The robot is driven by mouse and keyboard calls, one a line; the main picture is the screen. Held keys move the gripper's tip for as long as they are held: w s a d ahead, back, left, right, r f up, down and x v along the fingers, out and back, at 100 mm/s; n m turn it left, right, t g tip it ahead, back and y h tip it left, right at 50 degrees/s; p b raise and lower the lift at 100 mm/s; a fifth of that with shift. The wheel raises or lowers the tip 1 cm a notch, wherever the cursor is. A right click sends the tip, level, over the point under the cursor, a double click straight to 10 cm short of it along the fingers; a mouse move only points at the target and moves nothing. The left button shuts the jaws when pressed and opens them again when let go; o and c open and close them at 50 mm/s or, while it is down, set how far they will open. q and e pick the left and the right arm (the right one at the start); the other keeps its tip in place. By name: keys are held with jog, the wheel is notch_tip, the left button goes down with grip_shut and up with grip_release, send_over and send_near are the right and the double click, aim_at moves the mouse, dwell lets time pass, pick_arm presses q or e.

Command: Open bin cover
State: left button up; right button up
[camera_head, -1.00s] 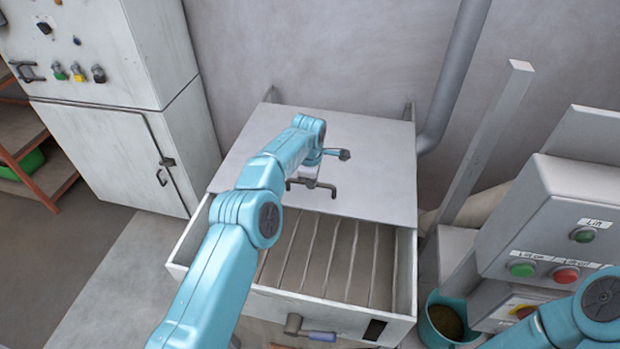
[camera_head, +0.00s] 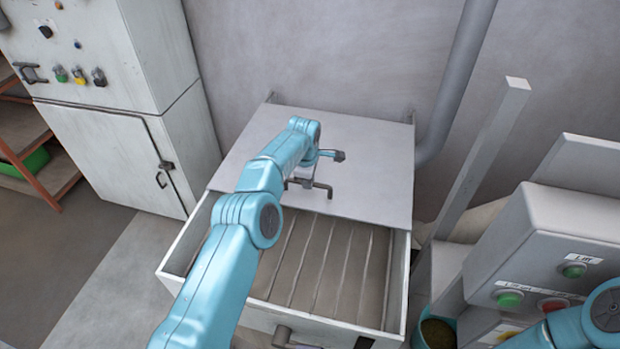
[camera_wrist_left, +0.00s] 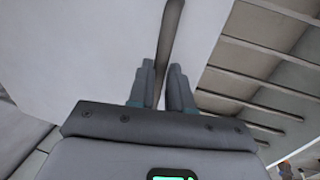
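The bin cover (camera_head: 355,150) is a flat light-grey panel over the back part of the slatted bin (camera_head: 180,245). The front of the bin is uncovered and shows its slats. A dark bar handle (camera_head: 324,185) sits near the cover's front edge. My left gripper (camera_head: 304,184) is at this handle. In the left wrist view the dark handle bar (camera_wrist_left: 170,35) runs between the two close-set fingers (camera_wrist_left: 161,78), which look shut on it. My right gripper is out of view; only part of the right arm shows at the lower right.
A control box (camera_head: 540,240) with buttons and a slanted post (camera_head: 485,150) stand to the right. A pipe (camera_head: 455,85) runs down the back wall. A white cabinet (camera_head: 120,155) stands at the left. Clear floor lies between the cabinet and the bin.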

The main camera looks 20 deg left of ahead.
pick_arm(q)
jog(key=o, duration=0.3)
jog(key=shift+s+r, duration=0.1)
jog(key=shift+s, duration=0.05)
jog(key=shift+r, duration=0.4)
jog(key=s+r+b, duration=0.2)
jog(key=s+r, duration=0.1)
jog(key=r, duration=1.2)
jog(key=shift+d+r, duration=0.15)
